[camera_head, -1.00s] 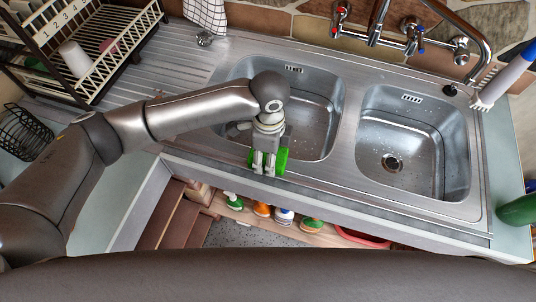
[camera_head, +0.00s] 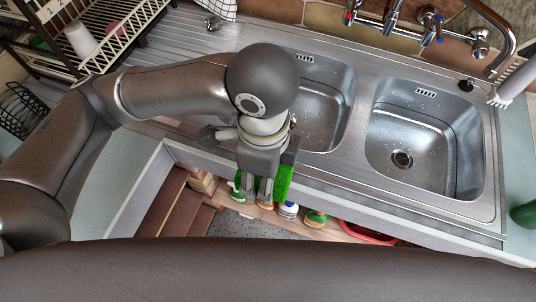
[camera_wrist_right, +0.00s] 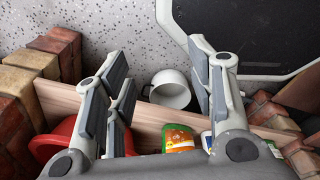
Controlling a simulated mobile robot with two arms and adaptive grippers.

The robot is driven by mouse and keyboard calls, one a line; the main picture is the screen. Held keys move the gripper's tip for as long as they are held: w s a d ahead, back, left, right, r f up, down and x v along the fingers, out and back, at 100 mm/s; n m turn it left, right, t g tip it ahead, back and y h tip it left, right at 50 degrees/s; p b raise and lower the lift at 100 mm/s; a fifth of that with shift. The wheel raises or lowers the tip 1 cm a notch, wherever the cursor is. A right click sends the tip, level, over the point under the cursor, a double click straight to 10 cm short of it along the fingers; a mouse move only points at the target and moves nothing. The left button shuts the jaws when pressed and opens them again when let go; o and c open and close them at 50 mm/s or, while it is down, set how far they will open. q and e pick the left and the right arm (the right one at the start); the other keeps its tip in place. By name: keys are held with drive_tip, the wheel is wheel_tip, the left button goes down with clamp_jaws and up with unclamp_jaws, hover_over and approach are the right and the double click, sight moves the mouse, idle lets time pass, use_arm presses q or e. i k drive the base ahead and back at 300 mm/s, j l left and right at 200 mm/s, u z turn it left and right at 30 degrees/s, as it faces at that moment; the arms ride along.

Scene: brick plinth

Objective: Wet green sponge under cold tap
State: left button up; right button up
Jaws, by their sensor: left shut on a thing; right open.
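My left gripper (camera_head: 265,192) is shut on the green sponge (camera_head: 284,182), which shows as a bright strip at the right side of the fingers. It holds the sponge in the air by the front edge of the sink, in front of the left basin (camera_head: 322,105). My forearm and wrist hide part of that basin. The cold tap (camera_head: 438,27), with a blue mark, is at the back, beside the hot tap (camera_head: 350,17) with a red mark. My right gripper (camera_wrist_right: 160,90) is open and empty in the right wrist view, low among the things below the counter.
The right basin (camera_head: 425,140) is empty and wet. A dish rack (camera_head: 90,40) stands at the back left and a brush (camera_head: 515,80) at the right. Several bottles (camera_head: 315,218) and a red basin (camera_head: 368,232) sit below. The right wrist view shows a white pot (camera_wrist_right: 171,89).

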sight(437, 21)
drive_tip(key=l, duration=0.7)
drive_tip(key=k+l+u, duration=0.1)
drive_tip(key=l, duration=0.6)
drive_tip(key=k+l, duration=0.15)
drive_tip(key=l, duration=0.55)
